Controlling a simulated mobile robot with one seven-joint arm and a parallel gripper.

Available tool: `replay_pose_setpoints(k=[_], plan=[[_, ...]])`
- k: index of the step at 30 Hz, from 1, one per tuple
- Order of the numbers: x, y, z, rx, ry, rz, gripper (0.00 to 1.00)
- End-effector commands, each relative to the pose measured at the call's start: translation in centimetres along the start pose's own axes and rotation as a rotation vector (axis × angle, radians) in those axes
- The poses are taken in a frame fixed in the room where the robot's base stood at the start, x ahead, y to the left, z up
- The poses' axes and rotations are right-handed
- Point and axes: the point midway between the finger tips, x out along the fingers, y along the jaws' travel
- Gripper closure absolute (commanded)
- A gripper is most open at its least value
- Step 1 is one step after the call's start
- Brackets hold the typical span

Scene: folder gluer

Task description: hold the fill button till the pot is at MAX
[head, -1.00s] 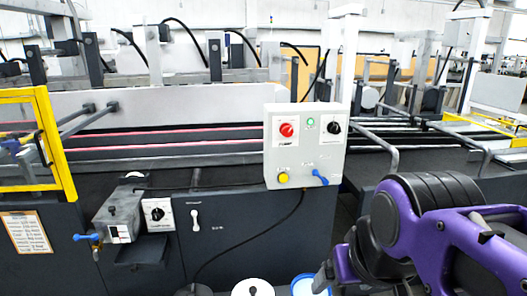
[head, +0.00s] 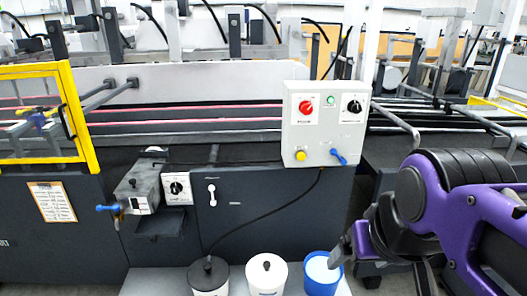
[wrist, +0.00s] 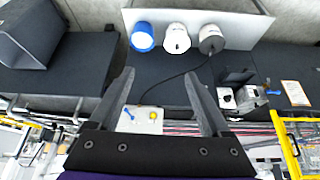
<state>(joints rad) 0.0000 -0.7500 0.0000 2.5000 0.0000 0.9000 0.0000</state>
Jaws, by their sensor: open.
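A light grey control box (head: 326,125) on the machine front carries a red knob (head: 306,107), a small green button (head: 331,100), a black knob (head: 354,106), a yellow button (head: 300,156) and a blue lever (head: 338,157). Their labels are too small to read, so I cannot tell which is the fill button. A grey pot-like unit (head: 143,190) with a blue handle sits left of it; its level cannot be read. My gripper (wrist: 160,78) is open and empty, apart from the box. In the wrist view the yellow button (wrist: 153,115) shows beyond the fingers.
A white tub with a dark lid (head: 208,278), a white tub (head: 267,275) and a blue tub (head: 321,275) stand on a low grey platform (head: 240,283). A yellow guard frame (head: 85,130) is at left. A black cable (head: 262,215) hangs from the box.

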Motion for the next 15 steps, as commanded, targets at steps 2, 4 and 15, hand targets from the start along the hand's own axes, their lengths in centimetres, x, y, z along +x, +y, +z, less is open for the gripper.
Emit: replay_pose_setpoints(k=[2,4,15], plan=[[0.0,0.0,0.0,0.0,0.0,0.0,0.2],[0.0,0.0,0.0,0.0,0.0,0.0,0.33],[0.0,0.0,0.0,0.0,0.0,0.0,0.99]])
